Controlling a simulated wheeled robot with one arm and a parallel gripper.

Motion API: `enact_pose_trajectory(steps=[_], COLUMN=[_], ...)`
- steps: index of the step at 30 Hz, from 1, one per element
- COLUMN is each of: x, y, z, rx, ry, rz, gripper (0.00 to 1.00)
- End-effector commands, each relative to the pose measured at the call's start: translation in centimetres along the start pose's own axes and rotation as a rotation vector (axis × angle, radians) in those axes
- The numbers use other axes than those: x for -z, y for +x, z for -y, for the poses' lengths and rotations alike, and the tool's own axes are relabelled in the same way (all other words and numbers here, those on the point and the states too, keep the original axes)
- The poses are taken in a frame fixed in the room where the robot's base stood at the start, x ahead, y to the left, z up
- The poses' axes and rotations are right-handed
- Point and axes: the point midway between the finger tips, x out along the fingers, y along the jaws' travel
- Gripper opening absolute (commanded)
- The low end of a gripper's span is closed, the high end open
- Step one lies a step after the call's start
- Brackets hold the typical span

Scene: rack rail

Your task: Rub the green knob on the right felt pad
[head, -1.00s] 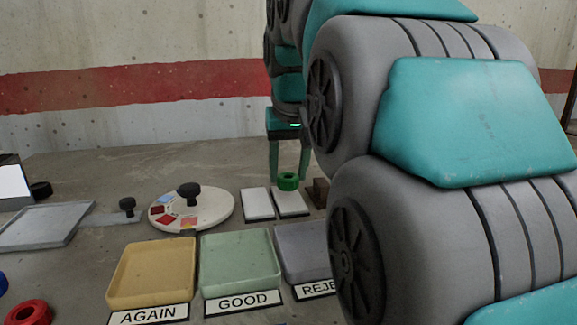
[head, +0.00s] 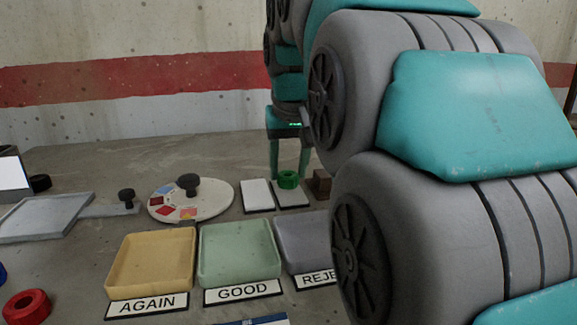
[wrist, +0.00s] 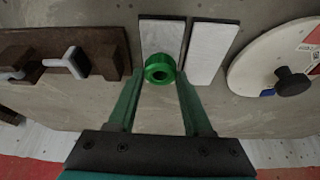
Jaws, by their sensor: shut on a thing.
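The green knob (head: 289,179) is a round ring-like piece with a dark centre at the far end of the right felt pad (head: 293,198). In the wrist view the knob (wrist: 160,68) overlaps the end of that pad (wrist: 161,36). My gripper (head: 289,172) reaches down from above with its green fingers on either side of the knob, shut on it; the fingers also show in the wrist view (wrist: 159,78). Whether the knob touches the felt is hard to tell. The left felt pad (head: 257,196) lies beside it, bare and white; the right one looks greyer.
A brown block fixture (head: 321,184) stands close right of the pads. A round white dial plate (head: 217,203) with a black knob is to the left. Yellow (head: 151,261), green (head: 239,254) and grey (head: 303,242) trays lie in front. My arm hides the right side.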

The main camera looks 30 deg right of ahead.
Motion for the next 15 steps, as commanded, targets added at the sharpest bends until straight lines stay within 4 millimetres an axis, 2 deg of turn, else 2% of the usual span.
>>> enact_pose_trajectory(steps=[15], x=[-0.17], y=[0.40], z=[0.00], rx=[0.000], ry=[0.000], rz=[0.000], gripper=[0.00])
